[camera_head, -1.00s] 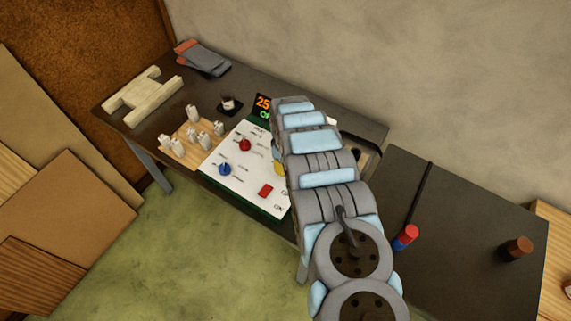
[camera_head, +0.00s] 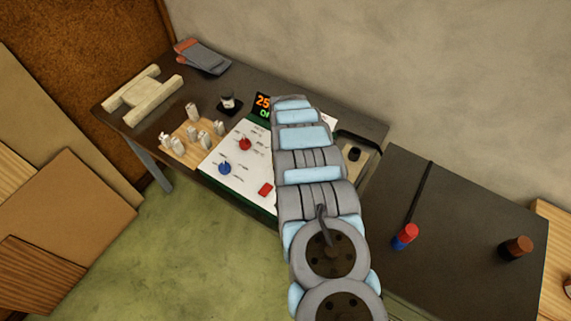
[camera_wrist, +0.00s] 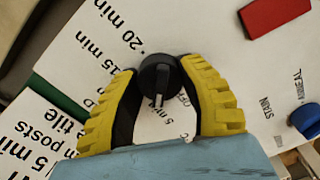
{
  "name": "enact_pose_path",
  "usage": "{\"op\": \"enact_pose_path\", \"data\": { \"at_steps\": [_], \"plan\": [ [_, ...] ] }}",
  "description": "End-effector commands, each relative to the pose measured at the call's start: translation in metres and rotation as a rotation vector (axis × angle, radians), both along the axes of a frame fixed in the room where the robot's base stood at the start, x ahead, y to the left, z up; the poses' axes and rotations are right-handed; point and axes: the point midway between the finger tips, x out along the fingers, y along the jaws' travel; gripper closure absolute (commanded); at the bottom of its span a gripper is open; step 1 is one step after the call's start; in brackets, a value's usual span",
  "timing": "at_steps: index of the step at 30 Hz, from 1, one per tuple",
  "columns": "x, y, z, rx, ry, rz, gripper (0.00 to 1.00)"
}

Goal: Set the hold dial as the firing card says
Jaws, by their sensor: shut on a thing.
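The hold dial appears as a black round knob (camera_wrist: 158,76) with a white pointer mark in the wrist view. My gripper (camera_wrist: 161,72) has its two yellow fingers shut on it, one on each side. The pointer faces the bottom of the picture, toward my palm. "20 min" and "15 min" are printed up and left of the dial, and "OFF" lies just right of the pointer. The left finger covers other markings. A white card (camera_wrist: 38,150) at lower left shows partial lines reading "5 min", "tile" and "n posts". In the head view my arm hides dial and gripper.
The white panel (camera_head: 238,182) carries a red knob (camera_head: 245,144), a blue knob (camera_head: 225,169) and a red block-shaped control (camera_head: 265,189). An orange-digit display (camera_head: 263,103) stands behind.

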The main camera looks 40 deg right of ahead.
Motion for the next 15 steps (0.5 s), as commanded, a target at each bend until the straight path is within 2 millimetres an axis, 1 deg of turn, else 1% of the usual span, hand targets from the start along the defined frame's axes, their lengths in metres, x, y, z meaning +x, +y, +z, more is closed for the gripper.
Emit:
{"op": "enact_pose_path", "data": {
  "at_steps": [2, 3, 5, 6, 15],
  "plan": [
    [0.0, 0.0002, -0.0014, 0.0, -0.001, 0.001, 0.95],
    [0.0, 0.0003, -0.0015, 0.0, -0.001, 0.001, 0.53],
    [0.0, 0.0003, -0.0014, 0.0, -0.001, 0.001, 0.36],
    [0.0, 0.0002, -0.0012, 0.0, -0.001, 0.001, 0.29],
    [0.0, 0.0001, -0.0001, 0.0, 0.0, 0.001, 0.29]
  ]
}}
